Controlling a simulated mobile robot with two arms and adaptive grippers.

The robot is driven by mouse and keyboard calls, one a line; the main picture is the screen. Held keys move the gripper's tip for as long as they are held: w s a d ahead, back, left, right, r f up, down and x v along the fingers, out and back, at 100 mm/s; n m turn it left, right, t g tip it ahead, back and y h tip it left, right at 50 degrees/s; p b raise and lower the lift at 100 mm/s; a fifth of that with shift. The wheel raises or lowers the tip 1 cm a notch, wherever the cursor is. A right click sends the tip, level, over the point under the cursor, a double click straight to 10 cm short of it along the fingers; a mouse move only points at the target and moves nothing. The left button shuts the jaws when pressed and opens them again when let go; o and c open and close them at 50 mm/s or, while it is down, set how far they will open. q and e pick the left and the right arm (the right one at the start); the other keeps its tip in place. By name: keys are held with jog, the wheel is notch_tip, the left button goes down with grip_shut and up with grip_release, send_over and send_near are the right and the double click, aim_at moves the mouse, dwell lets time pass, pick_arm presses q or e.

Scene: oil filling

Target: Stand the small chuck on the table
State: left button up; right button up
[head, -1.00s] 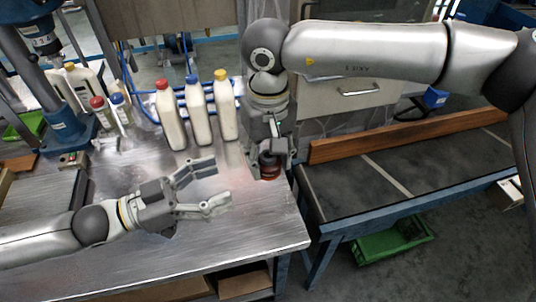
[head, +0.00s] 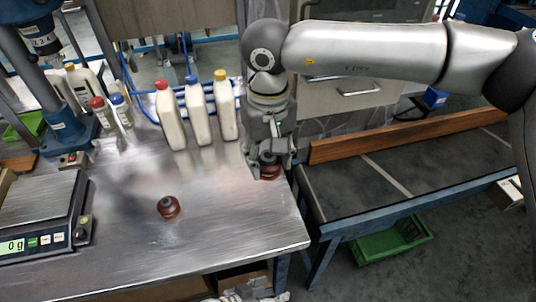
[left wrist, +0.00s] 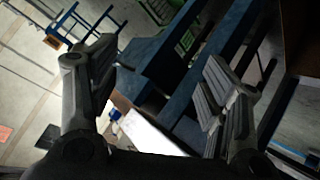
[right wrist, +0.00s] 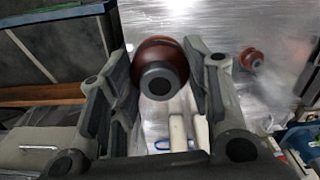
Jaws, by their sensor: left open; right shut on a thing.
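A reddish-brown round chuck (head: 168,207) with a grey top stands on the bare metal table (head: 215,235), apart from both grippers. It shows small in the right wrist view (right wrist: 251,59). My right gripper (head: 270,165) is shut on a second reddish-brown chuck (right wrist: 160,70) with a grey end, near the table's right edge. I cannot tell whether that held chuck touches the table. Which of the two is the small chuck is not clear from their looks.
Three white bottles with red, blue and yellow caps (head: 199,112) stand behind the chucks. A scale (head: 40,215) reading 0 g stands at the left. A dark bench (head: 400,180) with a wooden board adjoins the right side. The table's front middle is clear.

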pick_arm(q)
jog(key=w+a+f+n+y, duration=0.2)
jog(key=a+f+y, duration=0.4)
jog(key=a+f, duration=1)
jog(key=s+a+f+g+y, duration=0.1)
jog(key=s+a+f, duration=0.1)
jog(key=s, duration=0.6)
jog(key=s+a+f+g+y, duration=0.1)
jog(key=s+a+f+g, duration=0.1)
jog(key=s+f, duration=0.3)
jog(key=s+a+f+g+y, duration=0.1)
jog(key=s+a+f, duration=0.2)
jog(key=s, duration=0.8)
jog(key=shift+f+n+g, duration=0.3)
jog(key=shift+f+n, duration=0.1)
jog(key=shift+f, duration=0.15)
